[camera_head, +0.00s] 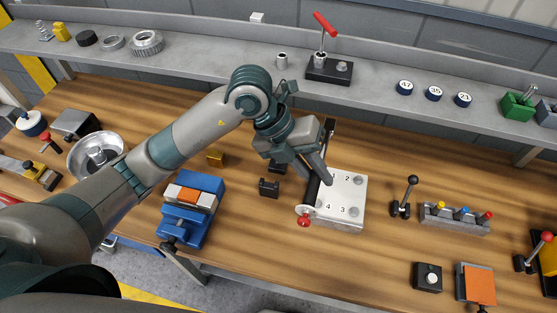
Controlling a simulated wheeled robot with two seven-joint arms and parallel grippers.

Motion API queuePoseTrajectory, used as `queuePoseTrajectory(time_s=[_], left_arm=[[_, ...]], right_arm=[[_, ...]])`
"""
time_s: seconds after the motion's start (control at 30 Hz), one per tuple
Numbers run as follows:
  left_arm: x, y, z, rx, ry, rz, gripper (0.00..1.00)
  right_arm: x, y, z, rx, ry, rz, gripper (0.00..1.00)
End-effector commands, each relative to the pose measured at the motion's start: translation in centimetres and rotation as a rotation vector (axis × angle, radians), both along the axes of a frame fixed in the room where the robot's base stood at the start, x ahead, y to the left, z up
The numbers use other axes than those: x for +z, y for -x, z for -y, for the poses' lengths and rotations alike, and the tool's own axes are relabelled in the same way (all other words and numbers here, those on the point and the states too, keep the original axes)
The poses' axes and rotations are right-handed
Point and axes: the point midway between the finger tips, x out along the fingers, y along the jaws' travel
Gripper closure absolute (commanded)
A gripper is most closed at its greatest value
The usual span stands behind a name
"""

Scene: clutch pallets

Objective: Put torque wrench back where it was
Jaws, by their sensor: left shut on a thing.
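A long dark bar (315,188) with a red end (304,221) lies along the left edge of a white plate (345,216) numbered at its bolt positions; it looks like the torque wrench. My left gripper (326,177) reaches down from the upper left and is shut on the bar, its fingers near the plate's number 1 corner. The gripper hides part of the bar and plate. I cannot tell whether the bar touches the plate. My right gripper is not in view.
A blue vise (190,222) stands left of the plate, with small black blocks (269,188) between. A black lever (405,195) and a grey strip of coloured knobs (455,220) stand right. The back shelf holds a red-handled tool in a black base (329,70). Bare wood lies right of the plate.

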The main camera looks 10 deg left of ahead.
Motion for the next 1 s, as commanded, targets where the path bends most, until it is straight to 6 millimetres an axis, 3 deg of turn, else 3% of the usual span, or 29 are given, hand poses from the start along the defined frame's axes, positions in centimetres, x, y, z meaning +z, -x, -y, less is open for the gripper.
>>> queuePoseTrajectory(time_s=[0.57, 0.77, 1.0], left_arm=[[-0.1, -0.1, -0.5, 0.030, 0.001, 0.002, 1.00], [-1.6, 0.4, -2.5, 0.031, -0.002, 0.001, 1.00], [-4.2, 1.3, -6.5, 0.032, -0.002, -0.001, 1.00]], right_arm=[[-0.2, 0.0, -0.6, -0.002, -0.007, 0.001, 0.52], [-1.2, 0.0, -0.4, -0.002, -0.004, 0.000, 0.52], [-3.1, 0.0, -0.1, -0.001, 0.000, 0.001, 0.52]])
